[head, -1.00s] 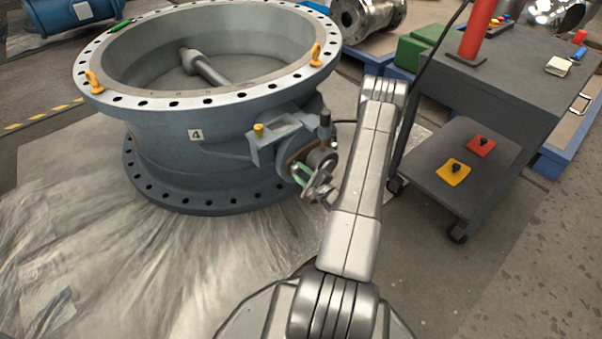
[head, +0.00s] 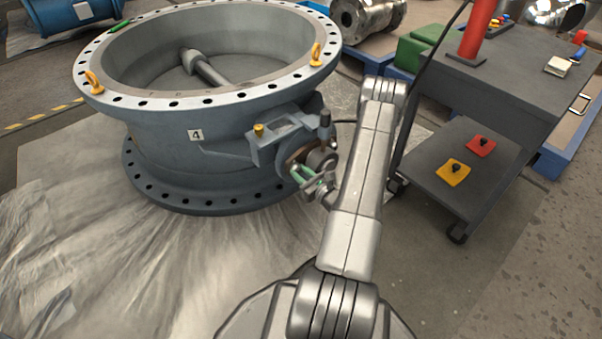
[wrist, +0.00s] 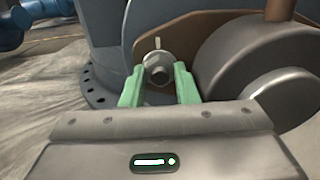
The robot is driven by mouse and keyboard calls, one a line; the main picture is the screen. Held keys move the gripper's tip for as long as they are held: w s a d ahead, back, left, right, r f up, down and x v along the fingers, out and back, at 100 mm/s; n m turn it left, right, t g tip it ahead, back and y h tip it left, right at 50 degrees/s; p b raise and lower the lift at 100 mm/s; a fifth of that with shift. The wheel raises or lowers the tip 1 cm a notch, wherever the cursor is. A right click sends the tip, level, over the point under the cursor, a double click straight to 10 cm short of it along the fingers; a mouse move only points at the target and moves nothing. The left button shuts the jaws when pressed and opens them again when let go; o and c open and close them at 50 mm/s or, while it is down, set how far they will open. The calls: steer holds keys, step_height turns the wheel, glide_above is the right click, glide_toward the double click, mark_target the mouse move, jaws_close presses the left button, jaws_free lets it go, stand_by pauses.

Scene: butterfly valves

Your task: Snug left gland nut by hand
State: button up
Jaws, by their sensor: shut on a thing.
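The large grey butterfly valve (head: 170,150) marked 4 stands on plastic sheeting. Its shaft housing faces my arm, with a brown gland plate (wrist: 150,45) behind a grey round hub (wrist: 262,70). The left gland nut (wrist: 158,68) sits on a stud against the plate, left of the hub in the wrist view. My gripper (wrist: 158,80) has its two green fingers on either side of the nut, shut on it. In the head view my gripper (head: 305,176) is at the housing's lower left, and the nut is too small to make out there.
A grey cart (head: 500,100) stands to the right, with a red knob plate (head: 481,146) and a yellow one (head: 454,172) on its lower shelf. A bracket (head: 275,138) juts out above my gripper. Open sheeting lies at front left.

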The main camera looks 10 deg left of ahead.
steer(key=shift+m, duration=0.9)
steer(key=o, duration=1)
steer(key=shift+d, duration=0.1)
